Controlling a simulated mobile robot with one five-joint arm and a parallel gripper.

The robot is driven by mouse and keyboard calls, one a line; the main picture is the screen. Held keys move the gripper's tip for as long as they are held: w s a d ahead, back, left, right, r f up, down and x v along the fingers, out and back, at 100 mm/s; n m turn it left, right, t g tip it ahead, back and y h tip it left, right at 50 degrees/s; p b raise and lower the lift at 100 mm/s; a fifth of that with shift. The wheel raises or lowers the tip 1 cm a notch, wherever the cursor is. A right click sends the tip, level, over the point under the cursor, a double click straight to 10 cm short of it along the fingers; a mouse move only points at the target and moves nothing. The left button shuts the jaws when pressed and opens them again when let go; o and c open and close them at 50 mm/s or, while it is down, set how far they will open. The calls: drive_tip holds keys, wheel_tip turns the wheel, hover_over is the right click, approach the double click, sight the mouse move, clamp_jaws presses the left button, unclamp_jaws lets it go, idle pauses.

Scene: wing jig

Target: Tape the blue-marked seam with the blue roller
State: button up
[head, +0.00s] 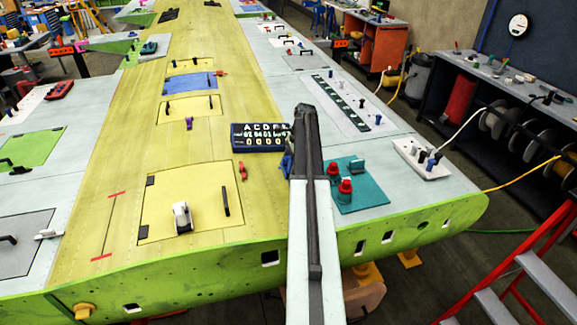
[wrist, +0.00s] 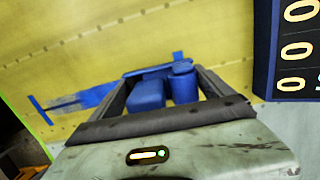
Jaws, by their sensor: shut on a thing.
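The blue roller (wrist: 147,94) sits between the two dark fingers of my gripper (wrist: 163,84) in the wrist view. My gripper is shut on it. In the head view only a bit of blue (head: 286,163) shows at the left side of my arm's end. The blue-marked seam (wrist: 75,101) runs across the yellow skin beyond the gripper, with a blue end mark at the left and another just past the roller. A streaky blue band covers its left part. Whether the roller touches the skin I cannot tell. My arm hides the seam in the head view.
A black board with letters and digits (head: 260,137) lies close by my gripper. A teal plate with red-topped parts (head: 359,198) is to the right. A red-marked seam (head: 108,225) and a white clamp-like part (head: 182,217) lie left. A red step ladder (head: 530,270) stands at the right.

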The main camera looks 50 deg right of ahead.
drive_tip(key=shift+s+a, duration=0.55)
drive_tip(key=shift+s, duration=0.35)
drive_tip(key=shift+s+a, duration=0.1)
drive_tip(key=shift+s+a, duration=0.9)
drive_tip(key=shift+s, duration=0.5)
drive_tip(key=shift+s+a, duration=0.9)
drive_tip(key=shift+s, duration=0.5)
drive_tip(key=shift+s+a, duration=0.9)
drive_tip(key=shift+s, duration=0.5)
drive_tip(key=shift+s+a+f, duration=0.1)
drive_tip(key=shift+s+a, duration=0.85)
drive_tip(key=shift+s, duration=0.5)
drive_tip(key=shift+s+a+r, duration=0.1)
drive_tip(key=shift+s+a, duration=0.85)
drive_tip(key=shift+s, duration=0.45)
drive_tip(key=shift+s+a+f, duration=0.1)
drive_tip(key=shift+s+a, duration=0.85)
drive_tip(key=shift+s, duration=0.5)
drive_tip(key=p+v, duration=0.6)
drive_tip(key=shift+w+a, duration=0.15)
wheel_tip(320, 180, up, 3)
drive_tip(key=p, duration=0.3)
